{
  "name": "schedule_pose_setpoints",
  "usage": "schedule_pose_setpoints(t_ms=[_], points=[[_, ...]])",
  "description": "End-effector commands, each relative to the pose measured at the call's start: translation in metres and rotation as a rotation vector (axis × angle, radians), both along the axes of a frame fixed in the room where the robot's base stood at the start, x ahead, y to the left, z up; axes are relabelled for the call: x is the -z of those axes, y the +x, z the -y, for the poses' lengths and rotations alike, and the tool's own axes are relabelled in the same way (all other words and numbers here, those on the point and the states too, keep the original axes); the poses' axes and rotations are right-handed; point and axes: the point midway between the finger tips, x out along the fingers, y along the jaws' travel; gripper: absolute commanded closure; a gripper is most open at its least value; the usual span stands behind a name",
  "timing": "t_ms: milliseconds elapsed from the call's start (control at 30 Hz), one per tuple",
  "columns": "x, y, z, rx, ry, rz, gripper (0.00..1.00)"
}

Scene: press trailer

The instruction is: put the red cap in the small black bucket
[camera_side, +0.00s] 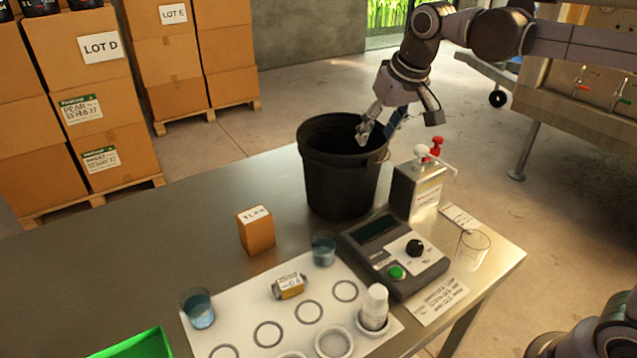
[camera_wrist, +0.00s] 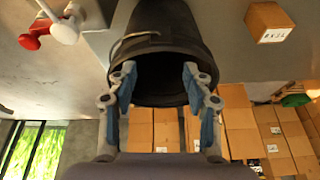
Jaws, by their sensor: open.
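The black bucket (camera_side: 338,190) stands upright at the back of the metal table. My gripper (camera_side: 376,130) is at the right side of its mouth, fingers pointing down and left. In the wrist view the gripper (camera_wrist: 158,78) is open and empty, its two fingers apart before the bucket's mouth (camera_wrist: 160,25). The inside of the bucket is dark and I cannot see anything in it. A red top (camera_side: 437,143) shows beside a white one on the metal dispenser, and a red piece shows in the wrist view (camera_wrist: 36,28). I cannot tell whether this is the red cap; no other red cap shows.
The metal dispenser (camera_side: 417,190) stands right of the bucket, behind a grey device (camera_side: 393,254). An orange box (camera_side: 256,232), blue-filled beakers (camera_side: 198,308), a clear glass (camera_side: 473,247) and a white marked mat (camera_side: 245,335) share the table. Free metal lies at the left.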

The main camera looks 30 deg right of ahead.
Motion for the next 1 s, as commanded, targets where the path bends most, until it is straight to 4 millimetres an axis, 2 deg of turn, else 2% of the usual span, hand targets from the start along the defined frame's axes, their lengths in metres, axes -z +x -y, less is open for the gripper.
schedule_pose_setpoints(t_ms=[267, 400, 533, 733, 1000], points=[[0.031, -0.077, 0.019, -0.037, -0.002, 0.087, 0.49], [0.059, -0.117, 0.027, -0.059, -0.009, 0.138, 0.49], [0.085, -0.146, 0.031, -0.074, -0.017, 0.178, 0.49], [0.11, -0.169, 0.034, -0.087, -0.026, 0.212, 0.49], [0.113, -0.172, 0.034, -0.09, -0.027, 0.218, 0.49]])
